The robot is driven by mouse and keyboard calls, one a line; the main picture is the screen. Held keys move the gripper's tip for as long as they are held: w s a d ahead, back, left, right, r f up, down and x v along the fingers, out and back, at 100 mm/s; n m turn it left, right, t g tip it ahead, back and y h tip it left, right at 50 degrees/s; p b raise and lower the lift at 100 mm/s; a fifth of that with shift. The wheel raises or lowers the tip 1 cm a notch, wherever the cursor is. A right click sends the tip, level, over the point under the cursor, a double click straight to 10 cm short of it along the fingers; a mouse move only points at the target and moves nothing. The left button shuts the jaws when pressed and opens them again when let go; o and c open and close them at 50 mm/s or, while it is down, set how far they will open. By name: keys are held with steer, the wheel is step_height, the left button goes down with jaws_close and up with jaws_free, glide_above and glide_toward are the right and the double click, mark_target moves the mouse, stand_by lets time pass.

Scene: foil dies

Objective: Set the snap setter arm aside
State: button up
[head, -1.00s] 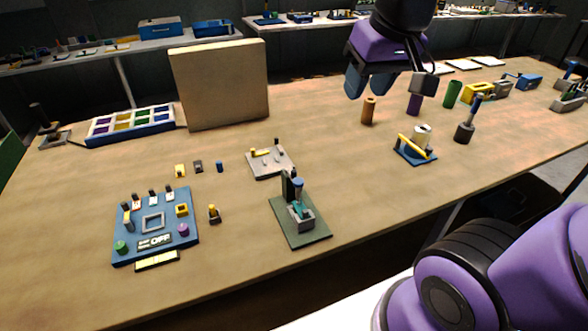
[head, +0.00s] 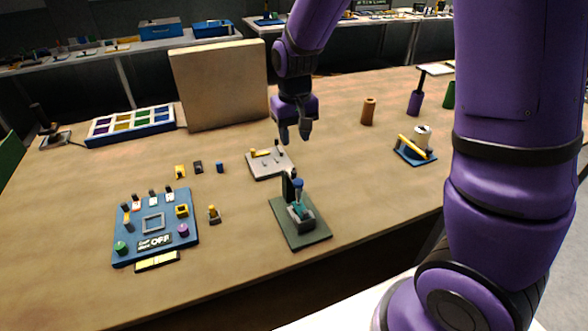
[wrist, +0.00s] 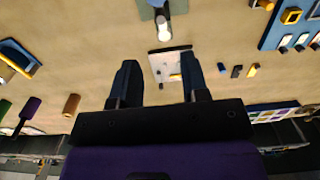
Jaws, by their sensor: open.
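My gripper (head: 294,136) is open and empty, pointing down above the table. In the wrist view its two fingers (wrist: 158,82) stand apart with a small grey plate (wrist: 158,52) in sight beyond and between them. In the head view this plate (head: 262,170) carries a yellow bar and small pegs. In front of it stands a small press with a blue-topped upright (head: 298,187) on a dark green base (head: 312,234). A blue-based device with a yellow bar (head: 408,143) stands at the right. I cannot tell which piece is the snap setter arm.
A blue panel reading OFF (head: 130,205) lies at the left front. Several small parts and a blue-and-white compartment tray (head: 131,127) lie behind it. A tan upright board (head: 220,85) stands at the back. A brown cylinder (head: 368,112) stands to the right.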

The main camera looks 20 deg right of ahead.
mark_target(294, 171)
step_height(294, 171, down, 11)
stand_by(0.6)
jaws_close()
